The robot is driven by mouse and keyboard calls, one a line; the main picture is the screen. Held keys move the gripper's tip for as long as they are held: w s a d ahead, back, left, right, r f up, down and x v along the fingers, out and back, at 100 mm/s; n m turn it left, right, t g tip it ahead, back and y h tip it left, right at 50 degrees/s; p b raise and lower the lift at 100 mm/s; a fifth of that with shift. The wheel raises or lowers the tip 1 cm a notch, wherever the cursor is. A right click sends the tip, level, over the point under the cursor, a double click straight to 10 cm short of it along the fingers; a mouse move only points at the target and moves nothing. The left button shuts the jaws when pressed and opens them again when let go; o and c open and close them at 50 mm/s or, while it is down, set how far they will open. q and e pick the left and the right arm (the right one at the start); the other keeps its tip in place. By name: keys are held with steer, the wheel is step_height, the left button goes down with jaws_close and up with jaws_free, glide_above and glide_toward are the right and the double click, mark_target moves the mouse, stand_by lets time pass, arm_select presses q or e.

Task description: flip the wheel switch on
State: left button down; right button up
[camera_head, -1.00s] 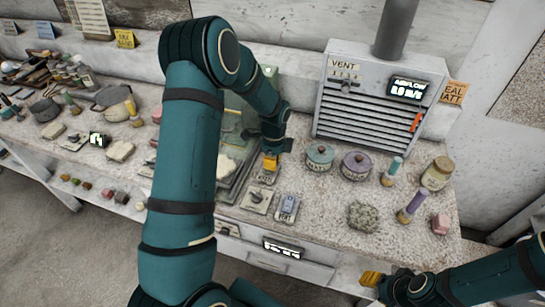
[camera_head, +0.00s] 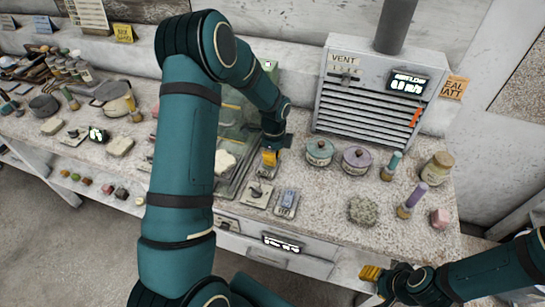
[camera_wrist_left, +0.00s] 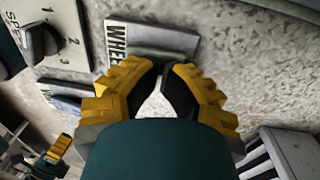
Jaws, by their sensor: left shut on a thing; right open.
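The wheel switch is on a grey plate marked "WHEEL" (camera_wrist_left: 152,40) at the top of the left wrist view. In the head view its plate (camera_head: 266,173) shows just below my left gripper (camera_head: 268,158). In the left wrist view my left gripper (camera_wrist_left: 163,80) has its yellow fingers drawn together at the plate's lower edge, shut on the switch. My right gripper (camera_head: 371,273) is open and empty beyond the bench's front edge.
A green pot (camera_head: 320,151) and a purple pot (camera_head: 356,160) stand to the right. The vent box (camera_head: 368,100) stands behind; its airflow display reads about zero.

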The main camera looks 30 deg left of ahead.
arm_select(q)
steer(key=shift+s+d+f, duration=0.15)
steer(key=shift+s+f, duration=0.2)
steer(key=shift+s, duration=0.25)
step_height(320, 180, up, 11)
steer(key=w, duration=0.1)
stand_by(0.3)
steer(key=shift+f, duration=0.15)
